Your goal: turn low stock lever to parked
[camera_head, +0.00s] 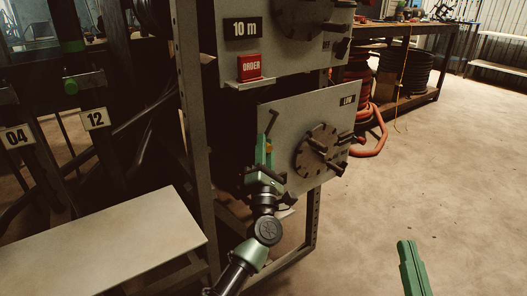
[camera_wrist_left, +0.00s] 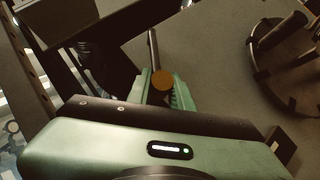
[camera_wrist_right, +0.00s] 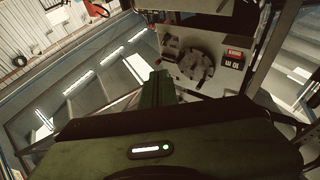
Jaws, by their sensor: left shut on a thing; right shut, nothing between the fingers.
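The lower grey panel (camera_head: 285,120) carries a LOW plate (camera_head: 347,100) at its upper right. A thin dark lever (camera_head: 272,122) stands at the panel's left side and leans up and slightly right. My left gripper (camera_head: 264,150) is shut on the lever's lower part. In the left wrist view the lever (camera_wrist_left: 152,45) rises beyond my left fingers (camera_wrist_left: 165,95), with a round orange-brown end (camera_wrist_left: 162,80) between them. The fingers hide part of the lever. My right gripper (camera_head: 407,246) is shut and empty, out over the floor; its fingers (camera_wrist_right: 157,88) also show in the right wrist view.
A round dial with handles (camera_head: 318,150) sits right of the lever. Above are a 10 m plate (camera_head: 244,28) and a red ORDER box (camera_head: 249,67). A rack post (camera_head: 192,120) stands left of the panel. A pale bench top (camera_head: 110,245) is at lower left. The right floor is open.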

